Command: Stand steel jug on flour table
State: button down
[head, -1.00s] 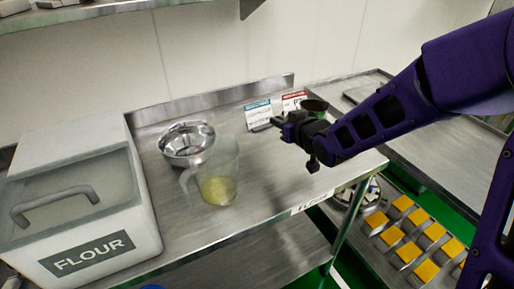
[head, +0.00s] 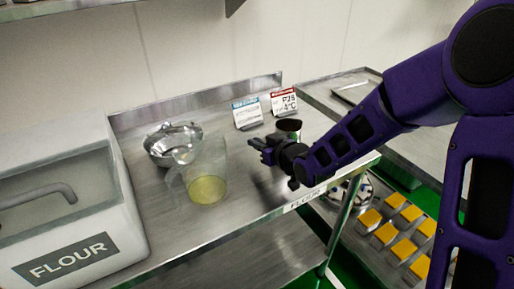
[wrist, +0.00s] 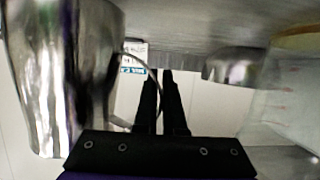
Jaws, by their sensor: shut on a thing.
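The steel jug (wrist: 65,75) fills the left of the wrist view. My gripper's two dark fingers (wrist: 165,100) are close together at the jug's thin handle (wrist: 130,95). The gripper is over the right part of the flour table (head: 235,215), pointing left. The jug looks roughly upright. Its base is hidden, so I cannot tell whether it touches the table.
A clear measuring jug (head: 208,178) with yellowish liquid and a steel bowl (head: 172,143) stand left of my gripper. The white flour bin (head: 130,225) is at the far left. Blue (head: 247,112) and red (head: 284,102) sign cards stand behind. Bare table lies in front.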

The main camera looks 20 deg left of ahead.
jog(key=shift+f, duration=0.4)
jog(key=shift+f, duration=0.1)
jog(key=shift+f, duration=0.15)
jog(key=c, duration=1)
grip_release()
jog(key=shift+r, duration=0.2)
jog(key=shift+s+d+r, duration=0.15)
jog(key=shift+d, duration=0.1)
jog(key=p+v, duration=0.2)
jog(key=v, duration=0.9)
jog(key=shift+s, duration=0.2)
